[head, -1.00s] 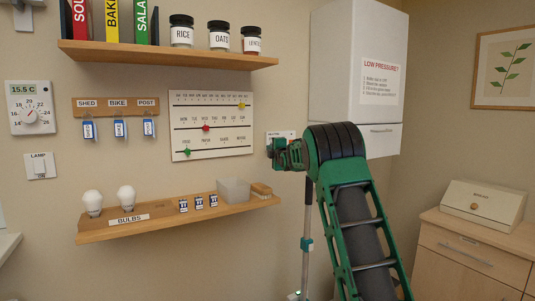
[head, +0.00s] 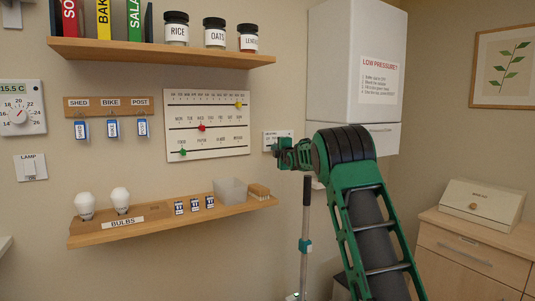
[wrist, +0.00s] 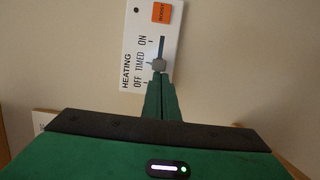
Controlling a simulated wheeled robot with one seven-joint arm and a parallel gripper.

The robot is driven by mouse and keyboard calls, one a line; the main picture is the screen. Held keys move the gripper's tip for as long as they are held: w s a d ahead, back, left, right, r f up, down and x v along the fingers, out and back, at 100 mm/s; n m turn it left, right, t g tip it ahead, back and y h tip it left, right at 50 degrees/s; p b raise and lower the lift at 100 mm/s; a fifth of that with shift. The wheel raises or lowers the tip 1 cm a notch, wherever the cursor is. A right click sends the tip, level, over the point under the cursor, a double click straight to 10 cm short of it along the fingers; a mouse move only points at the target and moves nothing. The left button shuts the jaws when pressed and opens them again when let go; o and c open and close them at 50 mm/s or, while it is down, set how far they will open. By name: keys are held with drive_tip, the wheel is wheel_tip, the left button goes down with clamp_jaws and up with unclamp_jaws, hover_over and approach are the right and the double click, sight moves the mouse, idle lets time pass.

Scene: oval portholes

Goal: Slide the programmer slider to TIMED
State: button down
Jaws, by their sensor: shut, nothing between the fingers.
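The white heating programmer (head: 278,134) is on the wall left of my gripper in the head view, its lower part hidden. In the wrist view the programmer (wrist: 151,20) shows HEATING, OFF, TIMED and ON, with an orange BOOST button. Its grey slider knob (wrist: 158,65) sits in the dark slot, about level with the word TIMED; I cannot tell if it is exactly at the mark. My gripper (wrist: 160,77) is shut and empty, its fingertips right at the OFF-side edge of the knob. Contact is unclear. My gripper (head: 276,149) also shows in the head view.
A white calendar board (head: 207,125) with coloured sliders hangs left of the programmer. The white boiler (head: 350,65) is above right.

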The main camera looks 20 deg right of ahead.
sight(264, 147)
drive_tip(key=a, duration=0.2)
drive_tip(key=s+a, duration=0.1)
drive_tip(key=a, duration=0.1)
drive_tip(key=s+d+f+m+g, duration=0.1)
drive_tip(key=s+f+m+g, duration=0.25)
drive_tip(key=s, duration=0.95)
drive_tip(key=s+f+m+g, duration=0.3)
drive_tip(key=s+f+m, duration=0.2)
drive_tip(key=s, duration=0.8)
drive_tip(key=s+d+f+m+g, duration=0.1)
drive_tip(key=s+f+m+g, duration=0.3)
drive_tip(key=s, duration=0.9)
drive_tip(key=s+a+f+m+g+y, duration=0.1)
drive_tip(key=s+a+f+m+g, duration=0.1)
drive_tip(key=s, duration=0.9)
drive_tip(key=s+a+f+m+g+y, duration=0.1)
drive_tip(key=s+a+f+m+g, duration=0.2)
drive_tip(key=s, duration=0.9)
drive_tip(key=s+a+f+m+g, duration=0.2)
drive_tip(key=s+a+f+m, duration=0.2)
drive_tip(key=s, duration=0.8)
wheel_tip(264, 147, down, 3)
drive_tip(key=shift+a+r+m+y, duration=0.15)
drive_tip(key=shift+m+y, duration=0.25)
drive_tip(key=shift+m, duration=0.25)
